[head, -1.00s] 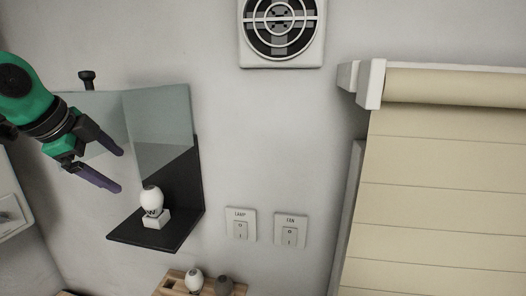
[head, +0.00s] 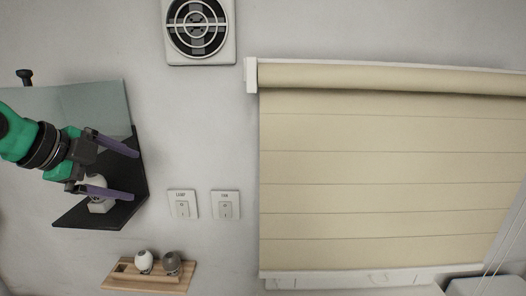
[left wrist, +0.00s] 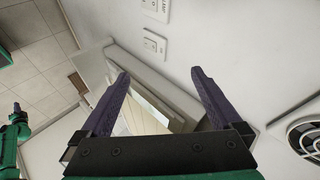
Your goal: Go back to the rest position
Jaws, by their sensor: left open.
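My left gripper (head: 132,170) comes in from the left in the head view, its two purple fingers apart with nothing between them. It overlaps the black lamp shelf (head: 82,213) and partly hides the white bulb (head: 97,181) in its white socket there; I cannot tell how near it is to them. In the left wrist view the open fingers (left wrist: 158,75) frame part of the wall and the blind's area. My right gripper is not in the head view; a green arm part of mine shows at the left edge of the left wrist view.
A wooden holder (head: 184,279) with a white bulb (head: 144,261) and a grey bulb (head: 172,264) is below. A lamp switch (head: 182,204) and a fan switch (head: 225,205) are on the wall, a fan (head: 199,28) above. A beige blind (head: 385,180) fills the right.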

